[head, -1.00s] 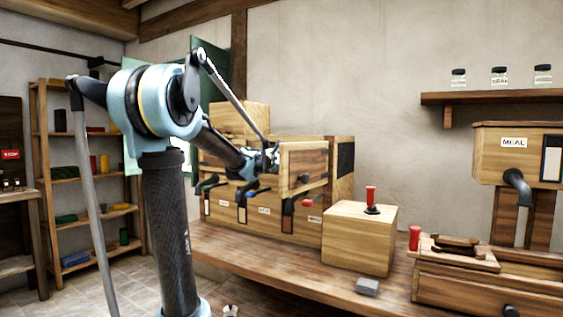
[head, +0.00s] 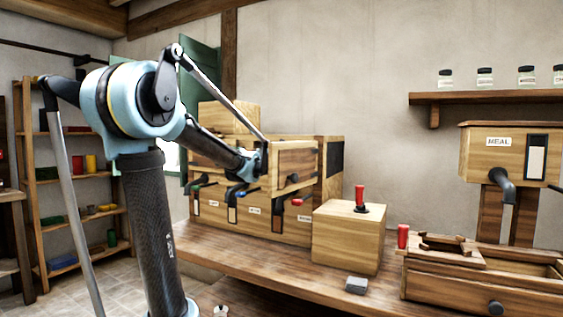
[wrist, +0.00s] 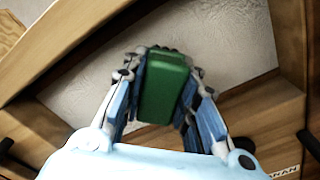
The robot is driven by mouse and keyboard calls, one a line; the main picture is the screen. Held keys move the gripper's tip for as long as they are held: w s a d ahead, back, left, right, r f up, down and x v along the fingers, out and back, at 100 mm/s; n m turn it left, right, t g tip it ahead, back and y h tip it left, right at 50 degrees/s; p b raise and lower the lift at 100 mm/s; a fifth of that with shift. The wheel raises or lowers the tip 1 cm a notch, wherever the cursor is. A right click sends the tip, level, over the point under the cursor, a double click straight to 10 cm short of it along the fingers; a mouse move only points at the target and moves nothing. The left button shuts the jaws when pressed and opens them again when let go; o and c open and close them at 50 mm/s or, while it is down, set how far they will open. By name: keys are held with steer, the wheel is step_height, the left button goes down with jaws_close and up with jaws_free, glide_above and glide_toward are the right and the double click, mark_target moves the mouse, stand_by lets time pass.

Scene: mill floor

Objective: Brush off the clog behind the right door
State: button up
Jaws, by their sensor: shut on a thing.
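My gripper (wrist: 165,58) is shut on a green block-like thing (wrist: 162,92), held between its blue-lined fingers in the wrist view. I cannot see bristles on it. In the head view, my gripper (head: 260,160) is at the wooden cabinet's upper front, just left of the right door (head: 293,160) with its black knob. That door seems to stand out from the cabinet, but its angle is unclear. The held thing is hidden in the head view. The wrist view shows a pale, speckled surface (wrist: 232,45) beyond the gripper, framed by wood. I cannot make out a clog.
Handles with coloured ends, including a red one (head: 297,202), line the cabinet's front below. A wooden box (head: 345,240) with a red-topped lever stands to the right. A small grey block (head: 356,285) lies on the bench. A meal hopper (head: 505,155) is at far right.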

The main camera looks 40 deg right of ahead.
steer(key=shift+s+d, duration=0.3)
steer(key=shift+s, duration=0.4)
steer(key=shift+s+d, duration=0.3)
steer(key=shift+s, duration=0.4)
steer(key=shift+s+d, duration=0.3)
steer(key=shift+s, duration=0.4)
steer(key=shift+w+d, duration=0.1)
steer(key=shift+c, duration=0.5)
steer(key=shift+w+a, duration=0.9)
steer(key=shift+w, duration=1.2)
steer(key=shift+w+a, duration=0.9)
steer(key=shift+w, duration=1.25)
steer(key=shift+w+a, duration=0.9)
steer(key=shift+w, duration=1.2)
steer(key=v, duration=0.6)
steer(key=shift+v, duration=1.5)
